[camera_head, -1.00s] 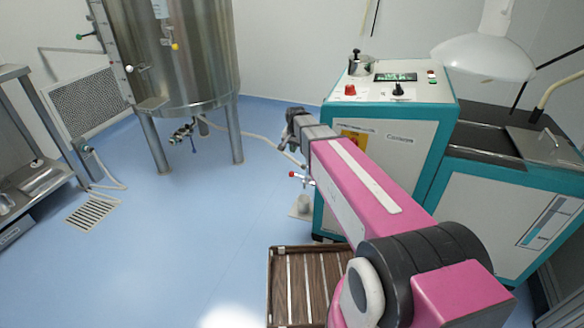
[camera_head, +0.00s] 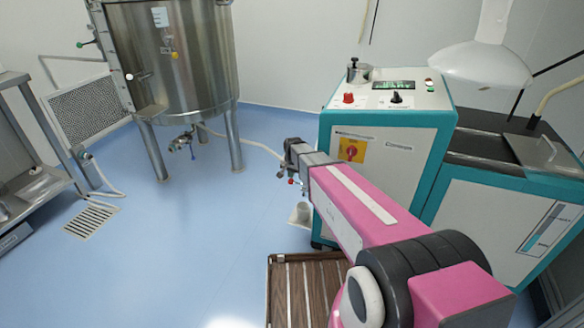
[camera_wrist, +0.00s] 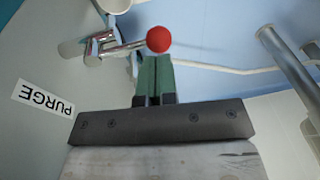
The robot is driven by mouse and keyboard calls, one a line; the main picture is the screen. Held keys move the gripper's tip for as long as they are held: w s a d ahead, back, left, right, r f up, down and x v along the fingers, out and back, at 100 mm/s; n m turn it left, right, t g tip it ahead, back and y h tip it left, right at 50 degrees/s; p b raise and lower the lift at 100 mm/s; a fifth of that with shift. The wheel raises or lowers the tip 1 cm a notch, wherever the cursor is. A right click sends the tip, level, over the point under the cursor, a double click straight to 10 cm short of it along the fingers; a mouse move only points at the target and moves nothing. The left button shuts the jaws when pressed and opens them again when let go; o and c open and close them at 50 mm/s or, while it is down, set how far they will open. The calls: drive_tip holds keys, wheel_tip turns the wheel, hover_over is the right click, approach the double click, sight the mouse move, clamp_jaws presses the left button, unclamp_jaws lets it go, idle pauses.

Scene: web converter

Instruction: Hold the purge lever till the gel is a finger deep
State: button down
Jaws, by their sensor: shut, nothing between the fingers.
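The purge lever (camera_wrist: 125,47) is a metal rod with a red ball (camera_wrist: 158,38) on its end, fixed to a metal valve (camera_wrist: 93,48). A "PURGE" label (camera_wrist: 43,97) is on the panel beside it. In the head view the red ball (camera_head: 290,181) shows small just below my gripper (camera_head: 283,172). In the wrist view my gripper's green fingers (camera_wrist: 153,60) are shut and empty, tips close to the ball; I cannot tell whether they touch it. A pale cup (camera_head: 301,211) stands low beside the machine; its rim (camera_wrist: 115,4) seems to show at the wrist view's top edge. Gel is not visible.
The teal-and-white machine (camera_head: 385,185) stands right of my gripper. A slatted wooden platform (camera_head: 297,258) lies on the floor in front. A steel tank on legs (camera_head: 180,70) stands behind left, with a pale hose (camera_head: 250,142) running across. The blue floor between is clear.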

sight(290, 184)
drive_tip(key=shift+w+f, duration=0.25)
drive_tip(key=shift+f, duration=0.85)
drive_tip(key=shift+w+a+f+g+h, duration=0.15)
drive_tip(key=shift+a+f+g+h, duration=0.1)
drive_tip(key=shift+f+h, duration=0.35)
drive_tip(key=shift+w+a+f+g+h, duration=0.1)
drive_tip(key=shift+a+f+g+h, duration=0.15)
drive_tip(key=shift+f+h, duration=0.3)
drive_tip(key=shift+f+g+h, duration=0.4)
drive_tip(key=shift+f+h, duration=0.55)
drive_tip(key=shift+h, duration=0.3)
drive_tip(key=shift+s+f, duration=0.1)
drive_tip(key=shift+f, duration=0.3)
drive_tip(key=shift+s+d+f, duration=0.1)
drive_tip(key=shift+d+f, duration=0.05)
drive_tip(key=shift+f, duration=0.15)
idle(1.4)
drive_tip(key=shift+r, duration=0.1)
idle(0.3)
drive_tip(key=shift+r, duration=0.25)
drive_tip(key=a+v, duration=0.1)
drive_tip(key=v, duration=1.3)
drive_tip(key=shift+w, duration=0.3)
